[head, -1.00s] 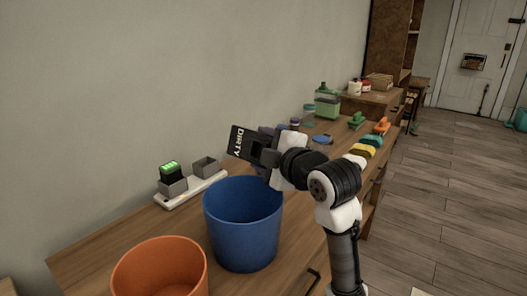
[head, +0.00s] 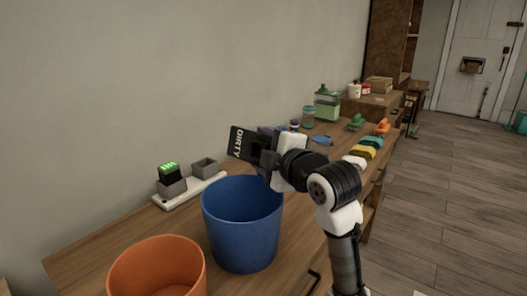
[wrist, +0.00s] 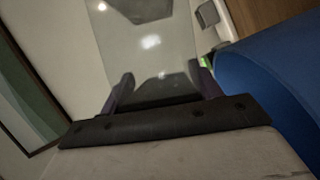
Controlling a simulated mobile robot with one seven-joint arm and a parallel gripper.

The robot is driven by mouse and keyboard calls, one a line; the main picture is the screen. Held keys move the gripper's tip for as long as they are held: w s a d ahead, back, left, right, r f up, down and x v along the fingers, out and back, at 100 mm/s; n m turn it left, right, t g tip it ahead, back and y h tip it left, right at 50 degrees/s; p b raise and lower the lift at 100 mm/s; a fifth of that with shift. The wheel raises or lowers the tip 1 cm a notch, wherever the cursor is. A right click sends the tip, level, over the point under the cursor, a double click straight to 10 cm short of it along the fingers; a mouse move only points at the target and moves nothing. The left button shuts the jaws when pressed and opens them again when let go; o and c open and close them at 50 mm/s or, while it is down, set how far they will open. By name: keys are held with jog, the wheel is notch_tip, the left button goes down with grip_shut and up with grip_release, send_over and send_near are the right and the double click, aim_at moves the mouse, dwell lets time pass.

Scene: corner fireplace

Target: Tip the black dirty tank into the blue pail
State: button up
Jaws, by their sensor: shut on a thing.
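The black tank marked DIRTY (head: 237,141) is held tilted in my gripper (head: 262,151), above the back rim of the blue pail (head: 242,232). In the wrist view, the gripper fingers (wrist: 165,88) are on either side of a greyish see-through body, the tank (wrist: 150,45). The blue pail (wrist: 275,80) shows at the right of that view. The pail stands upright on the wooden bench, and the part of its inside that I see looks empty. The tank's contents cannot be made out.
An orange pail (head: 158,270) stands in front of the blue pail. A white charging base (head: 190,192) with a green-lit battery (head: 169,172) lies by the wall. Brushes (head: 367,148), jars and a green bottle (head: 327,103) stand farther back on the bench (head: 100,250).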

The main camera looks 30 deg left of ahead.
jog(key=shift+f+b, duration=0.2)
jog(key=shift+b, duration=0.4)
jog(key=shift+f+n+t+y+b, duration=0.4)
jog(key=shift+n+b, duration=0.6)
jog(key=shift+b, duration=0.65)
dwell(0.6)
